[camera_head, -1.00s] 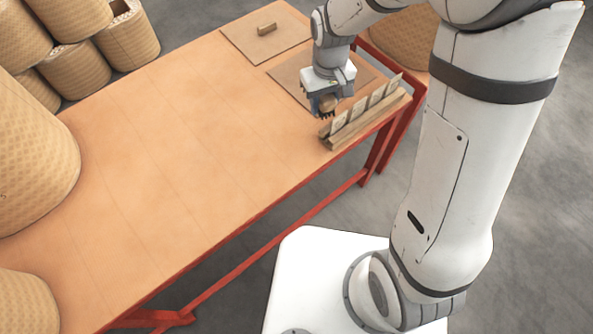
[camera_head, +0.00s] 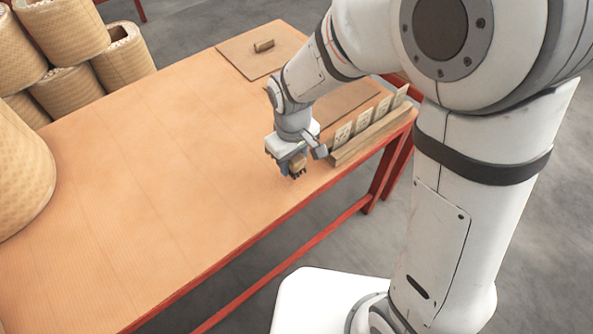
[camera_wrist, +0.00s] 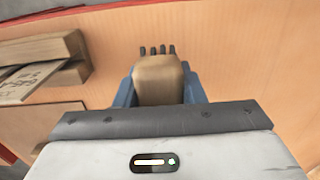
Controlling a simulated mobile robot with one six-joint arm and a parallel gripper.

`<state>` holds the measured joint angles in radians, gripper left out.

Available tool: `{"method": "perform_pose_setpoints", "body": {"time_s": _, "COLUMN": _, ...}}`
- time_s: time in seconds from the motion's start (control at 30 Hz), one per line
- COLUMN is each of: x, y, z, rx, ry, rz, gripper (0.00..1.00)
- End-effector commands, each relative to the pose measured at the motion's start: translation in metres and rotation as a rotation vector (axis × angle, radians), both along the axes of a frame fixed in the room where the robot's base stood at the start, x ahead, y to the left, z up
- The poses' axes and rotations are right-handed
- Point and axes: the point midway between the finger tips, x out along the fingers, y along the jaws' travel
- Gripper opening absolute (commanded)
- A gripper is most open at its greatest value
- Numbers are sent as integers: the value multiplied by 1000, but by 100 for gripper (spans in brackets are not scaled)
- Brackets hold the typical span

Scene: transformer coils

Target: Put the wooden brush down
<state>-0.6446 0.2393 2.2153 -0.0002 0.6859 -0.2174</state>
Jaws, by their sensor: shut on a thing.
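The wooden brush (camera_wrist: 159,80) sits between the blue fingers of my gripper (camera_wrist: 160,88) in the wrist view, its dark bristles pointing away from the gripper. In the head view my gripper (camera_head: 292,165) is shut on the brush (camera_head: 298,161) over the table (camera_head: 190,170), near its front edge and just left of the wooden card rack. The bristle tips are close to the tabletop; I cannot tell whether they touch it.
The wooden rack (camera_head: 372,136) with several upright cards stands right of my gripper. Another board (camera_head: 345,101) lies behind the rack. The table's middle and left are clear. Large coils (camera_head: 125,55) stand at left.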

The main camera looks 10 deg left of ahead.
Motion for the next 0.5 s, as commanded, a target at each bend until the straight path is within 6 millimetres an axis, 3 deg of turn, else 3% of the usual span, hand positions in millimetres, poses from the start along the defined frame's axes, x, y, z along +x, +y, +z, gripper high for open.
{"method": "perform_pose_setpoints", "body": {"time_s": 0.2, "x": -1, "y": 0, "z": -32, "rx": -2, "ry": 3, "rz": 0, "gripper": 11}}
{"method": "perform_pose_setpoints", "body": {"time_s": 0.5, "x": 0, "y": 0, "z": -34, "rx": -1, "ry": 1, "rz": 1, "gripper": 11}}
